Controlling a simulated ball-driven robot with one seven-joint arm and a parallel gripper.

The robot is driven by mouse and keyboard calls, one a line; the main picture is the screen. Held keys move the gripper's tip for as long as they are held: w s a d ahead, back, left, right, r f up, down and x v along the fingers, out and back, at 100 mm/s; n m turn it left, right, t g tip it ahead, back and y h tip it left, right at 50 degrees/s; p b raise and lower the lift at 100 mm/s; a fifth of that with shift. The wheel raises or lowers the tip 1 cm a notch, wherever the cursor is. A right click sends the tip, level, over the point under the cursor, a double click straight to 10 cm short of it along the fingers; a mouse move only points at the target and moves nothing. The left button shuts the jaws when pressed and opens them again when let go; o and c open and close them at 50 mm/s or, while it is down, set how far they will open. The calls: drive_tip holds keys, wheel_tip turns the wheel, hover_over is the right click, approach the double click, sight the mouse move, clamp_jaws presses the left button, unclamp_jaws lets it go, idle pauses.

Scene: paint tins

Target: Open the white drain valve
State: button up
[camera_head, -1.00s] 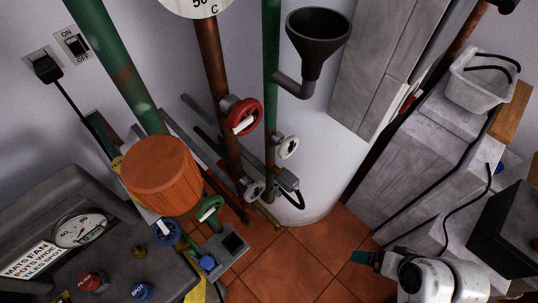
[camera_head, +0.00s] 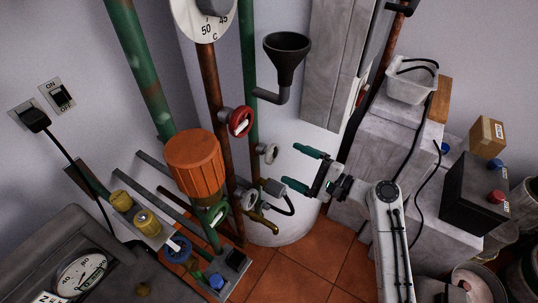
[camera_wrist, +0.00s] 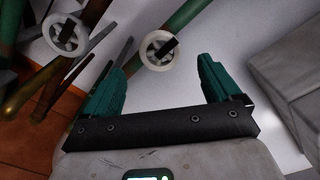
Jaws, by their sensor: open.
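Two pale handwheels show low on the pipes. A white one (camera_head: 267,153) is on the green pipe, and a greyer one (camera_head: 250,199) sits lower left, near a brass spout. I cannot tell for sure which is the drain valve. My gripper (camera_head: 290,165) is open and empty, its green fingers pointing left, to the right of both wheels. In the wrist view, the white wheel (camera_wrist: 160,48) with a dark bar lies ahead between the fingertips (camera_wrist: 160,66), apart from them. The other wheel (camera_wrist: 66,35) is left of the fingers.
A red wheel (camera_head: 237,121) and a black funnel (camera_head: 286,58) are above. The white cylinder (camera_head: 310,120) is behind.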

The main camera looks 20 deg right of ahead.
sight(275, 156)
drive_tip(key=x, duration=0.7)
drive_tip(key=shift+w+a, duration=0.15)
drive_tip(key=shift+w, duration=0.1)
drive_tip(key=c, duration=1)
